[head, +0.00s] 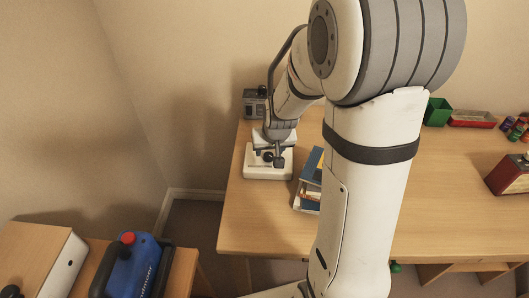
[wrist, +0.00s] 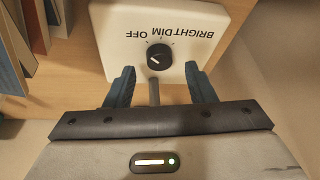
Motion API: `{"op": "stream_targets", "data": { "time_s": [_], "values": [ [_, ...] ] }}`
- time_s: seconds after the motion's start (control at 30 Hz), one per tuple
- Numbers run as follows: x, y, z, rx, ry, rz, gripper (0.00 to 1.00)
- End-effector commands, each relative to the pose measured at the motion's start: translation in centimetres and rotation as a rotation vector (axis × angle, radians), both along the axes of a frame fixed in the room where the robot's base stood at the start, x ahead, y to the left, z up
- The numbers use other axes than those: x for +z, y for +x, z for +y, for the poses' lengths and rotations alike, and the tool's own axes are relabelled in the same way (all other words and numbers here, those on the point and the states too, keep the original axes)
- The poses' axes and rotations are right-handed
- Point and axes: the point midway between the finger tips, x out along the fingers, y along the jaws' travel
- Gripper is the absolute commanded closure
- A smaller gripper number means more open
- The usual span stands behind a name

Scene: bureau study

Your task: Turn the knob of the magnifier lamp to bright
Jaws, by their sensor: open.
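The magnifier lamp's white base (wrist: 215,18) fills the upper middle of the wrist view, with upside-down labels OFF, DIM and BRIGHT running left to right. Its round black knob (wrist: 159,57) has a white pointer mark on its lower left side; which label is set I cannot tell for sure. My gripper (wrist: 160,72) is open, with one blue finger on each side below the knob, and neither visibly touches it. A grey rod (wrist: 153,92) shows between the fingers. In the head view the base (head: 255,172) sits on the desk's left end, partly hidden under my gripper (head: 268,157).
Books (head: 309,187) stand right of the lamp base and also show at left in the wrist view (wrist: 12,50). A grey box (head: 252,103) stands behind. A green bin (head: 437,111) and red tray (head: 472,119) are at the back right. My arm covers the desk's middle.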

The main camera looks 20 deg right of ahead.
Motion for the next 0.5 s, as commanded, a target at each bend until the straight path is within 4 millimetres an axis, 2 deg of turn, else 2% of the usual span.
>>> {"op": "stream_targets", "data": {
  "time_s": [0.03, 0.2, 0.5],
  "values": [
    [-0.8, 0.2, 0.0, 0.0, 0.0, 0.004, 0.5],
    [-2.0, 0.8, 0.0, -0.002, 0.001, 0.002, 0.5],
    [-2.2, 0.9, 0.0, -0.002, 0.001, 0.0, 0.5]
  ]
}}
